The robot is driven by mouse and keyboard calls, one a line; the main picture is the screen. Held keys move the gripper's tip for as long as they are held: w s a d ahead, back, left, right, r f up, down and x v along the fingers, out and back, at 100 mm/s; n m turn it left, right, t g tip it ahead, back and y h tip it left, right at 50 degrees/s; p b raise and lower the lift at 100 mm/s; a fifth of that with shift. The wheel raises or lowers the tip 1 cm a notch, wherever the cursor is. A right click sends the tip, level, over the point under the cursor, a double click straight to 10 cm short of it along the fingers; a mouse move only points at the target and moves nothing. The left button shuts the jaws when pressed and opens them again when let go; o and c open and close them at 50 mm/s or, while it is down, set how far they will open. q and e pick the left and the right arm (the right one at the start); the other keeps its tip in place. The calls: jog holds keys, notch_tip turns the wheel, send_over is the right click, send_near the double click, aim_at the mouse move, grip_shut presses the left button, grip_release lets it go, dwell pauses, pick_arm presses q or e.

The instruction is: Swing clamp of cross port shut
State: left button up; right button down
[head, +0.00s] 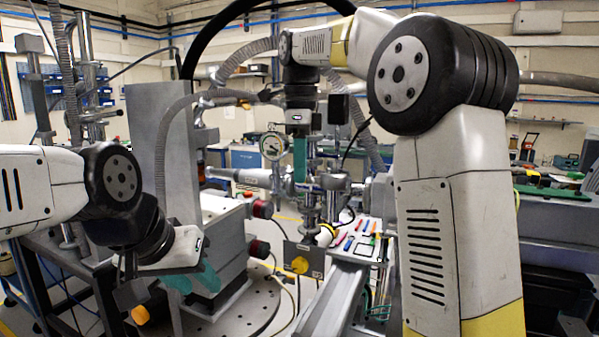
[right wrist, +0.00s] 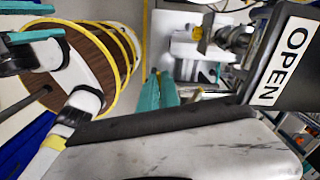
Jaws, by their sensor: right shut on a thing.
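The metal cross port (head: 312,187) stands at the middle of the head view, with a round dial gauge (head: 272,146) at its left. My right gripper (head: 300,165) points down at the port's upper part. Its teal fingers are close together, also seen in the right wrist view (right wrist: 160,92). They are shut on a small part, apparently the clamp, which is mostly hidden by the fingers. How far the clamp has swung cannot be seen. My left gripper (head: 195,279) is low at the left, well apart from the port, with its teal fingers apart and empty.
A dark box labelled OPEN (right wrist: 285,60) is close to the right gripper. A tall grey plate (head: 160,140) stands between my left arm and the port. A ribbed hose (head: 165,135) curves nearby.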

jog(key=shift+w+d+m, duration=0.25)
jog(key=shift+w+m, duration=0.55)
jog(key=shift+m, duration=0.1)
jog(key=shift+w+d+m, duration=0.2)
jog(key=shift+w+m, duration=0.55)
jog(key=shift+m, duration=0.15)
jog(key=c, duration=1.6)
grip_release()
